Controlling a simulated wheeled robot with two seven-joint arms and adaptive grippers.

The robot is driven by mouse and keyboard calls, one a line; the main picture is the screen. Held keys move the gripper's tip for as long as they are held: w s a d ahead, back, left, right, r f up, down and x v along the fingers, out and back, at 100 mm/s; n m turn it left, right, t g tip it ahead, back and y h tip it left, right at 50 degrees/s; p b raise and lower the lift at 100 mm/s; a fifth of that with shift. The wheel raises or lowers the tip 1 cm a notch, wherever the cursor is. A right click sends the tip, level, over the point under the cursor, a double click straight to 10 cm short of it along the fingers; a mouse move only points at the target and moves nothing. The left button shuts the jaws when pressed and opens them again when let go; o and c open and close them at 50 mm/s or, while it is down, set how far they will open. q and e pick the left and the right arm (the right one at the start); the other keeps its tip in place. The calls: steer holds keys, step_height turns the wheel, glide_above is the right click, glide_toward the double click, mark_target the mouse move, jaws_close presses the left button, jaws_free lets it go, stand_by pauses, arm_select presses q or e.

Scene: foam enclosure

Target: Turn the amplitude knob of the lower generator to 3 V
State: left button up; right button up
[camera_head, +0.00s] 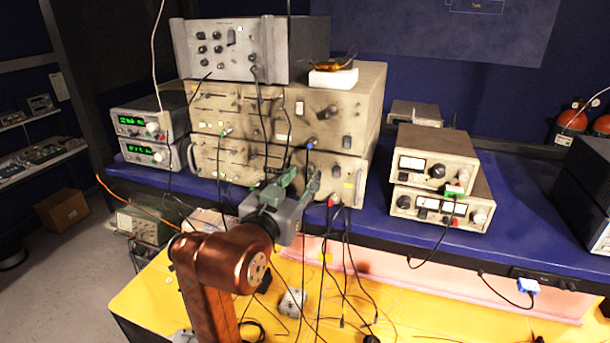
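The upper beige instrument (350,105) sits directly on the lower one. No panel lettering or dial setting is readable, so I cannot tell which knob is the amplitude knob or where it points.
A grey instrument (262,48) tops the stack. Two small units with green displays (150,118) stand left, two metered units (440,160) right. Black cables (345,255) hang before the bench (385,215), near my gripper. Bench room is clear between the centre and right stacks.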

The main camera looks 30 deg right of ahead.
steer(key=v, duration=1)
steer(key=shift+a, duration=0.15)
steer(key=shift+f, duration=0.1)
